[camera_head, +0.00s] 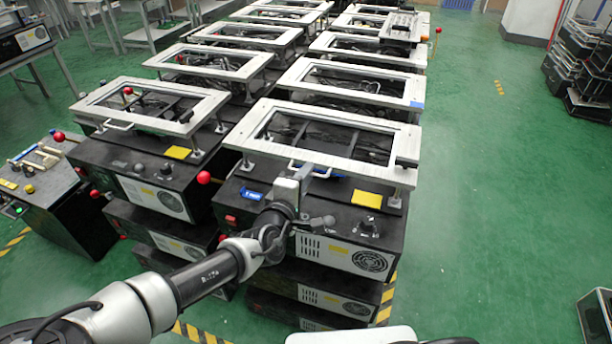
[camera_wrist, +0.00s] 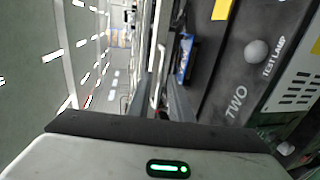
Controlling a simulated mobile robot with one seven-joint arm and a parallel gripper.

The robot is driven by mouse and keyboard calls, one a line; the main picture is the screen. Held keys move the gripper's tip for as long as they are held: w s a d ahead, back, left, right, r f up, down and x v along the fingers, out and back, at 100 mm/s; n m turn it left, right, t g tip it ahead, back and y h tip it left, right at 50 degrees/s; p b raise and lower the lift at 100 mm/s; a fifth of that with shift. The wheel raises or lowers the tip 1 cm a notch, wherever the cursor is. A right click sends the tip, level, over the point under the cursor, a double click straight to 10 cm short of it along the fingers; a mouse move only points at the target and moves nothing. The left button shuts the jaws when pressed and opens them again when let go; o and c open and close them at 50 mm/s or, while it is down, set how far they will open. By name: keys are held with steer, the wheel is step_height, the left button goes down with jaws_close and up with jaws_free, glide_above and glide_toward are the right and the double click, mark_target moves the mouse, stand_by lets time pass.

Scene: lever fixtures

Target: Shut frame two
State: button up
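Frame two is the pale metal rectangular frame (camera_head: 350,168) on the front right black box. It stands raised above the box top, with a gap under its front rail. The word TWO shows on the box panel (camera_wrist: 236,103) in the wrist view. A light bar handle (camera_head: 322,174) sits on the frame's front rail; it also shows in the wrist view (camera_wrist: 157,76). My gripper (camera_head: 301,180) is at this handle, in front of the rail. In the wrist view its fingers (camera_wrist: 163,98) look apart, with the handle between them. Whether they touch it is unclear.
A similar frame (camera_head: 150,119) stands on the box to the left, with red ball levers (camera_head: 204,177) beside it. More framed boxes stand in two rows behind. A blue tag (camera_wrist: 185,58) and a grey knob (camera_wrist: 256,50) are close by.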

jaws_close()
stand_by(1.2)
step_height(320, 180, up, 2)
steer(key=shift+w+r+p, duration=0.1)
steer(key=shift+r+p, duration=0.05)
steer(key=shift+p, duration=0.9)
steer(key=shift+o, duration=1.3)
jaws_free()
